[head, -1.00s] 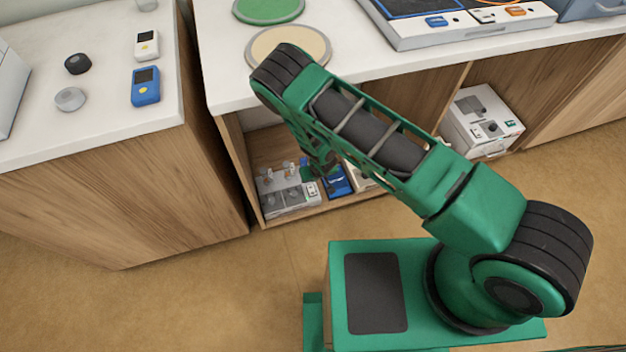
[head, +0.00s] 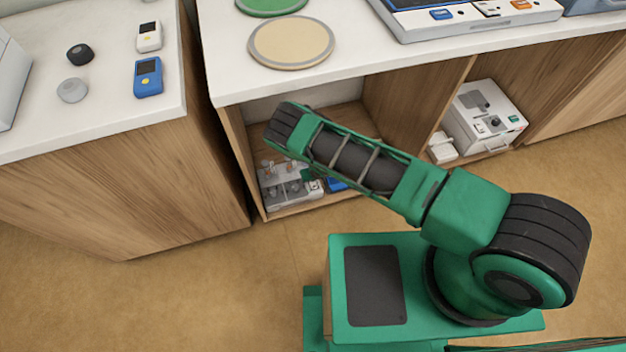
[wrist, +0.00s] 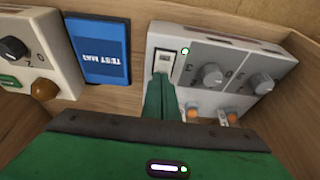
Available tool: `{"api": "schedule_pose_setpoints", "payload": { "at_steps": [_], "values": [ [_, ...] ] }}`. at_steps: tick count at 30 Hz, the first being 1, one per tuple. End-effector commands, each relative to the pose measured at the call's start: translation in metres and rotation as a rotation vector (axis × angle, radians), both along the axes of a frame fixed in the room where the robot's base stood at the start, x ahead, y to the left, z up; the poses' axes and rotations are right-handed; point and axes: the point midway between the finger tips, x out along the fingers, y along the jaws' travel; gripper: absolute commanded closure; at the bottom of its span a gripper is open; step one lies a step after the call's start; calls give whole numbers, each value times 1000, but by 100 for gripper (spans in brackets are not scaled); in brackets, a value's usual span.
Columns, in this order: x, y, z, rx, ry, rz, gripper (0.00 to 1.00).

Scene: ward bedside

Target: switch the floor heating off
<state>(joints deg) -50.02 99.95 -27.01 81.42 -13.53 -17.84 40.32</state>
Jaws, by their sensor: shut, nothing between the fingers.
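A grey control box (wrist: 234,61) with two knobs, a rocker switch (wrist: 163,62) and a lit green lamp stands in the lower shelf; it also shows in the head view (head: 283,190). Below its knobs are small levers with orange parts. I cannot read any label naming the floor heating. My gripper (wrist: 161,88) is shut and empty, its green fingertips just below the rocker switch in the wrist view. I cannot tell whether they touch it. In the head view my arm mostly hides the gripper.
The shelf walls and worktop (head: 225,75) close around my arm. Another white device (head: 485,117) stands in the right compartment.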

Motion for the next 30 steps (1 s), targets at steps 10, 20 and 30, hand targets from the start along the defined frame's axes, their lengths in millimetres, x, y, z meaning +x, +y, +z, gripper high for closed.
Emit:
{"api": "schedule_pose_setpoints", "payload": {
  "at_steps": [10, 20, 30],
  "values": [
    [1, 1, -10, 1, 0, 0, 100],
    [2, 1, -13, 2, 2, 0, 100],
    [9, 5, -25, 1, 4, 3, 100]
  ]
}}
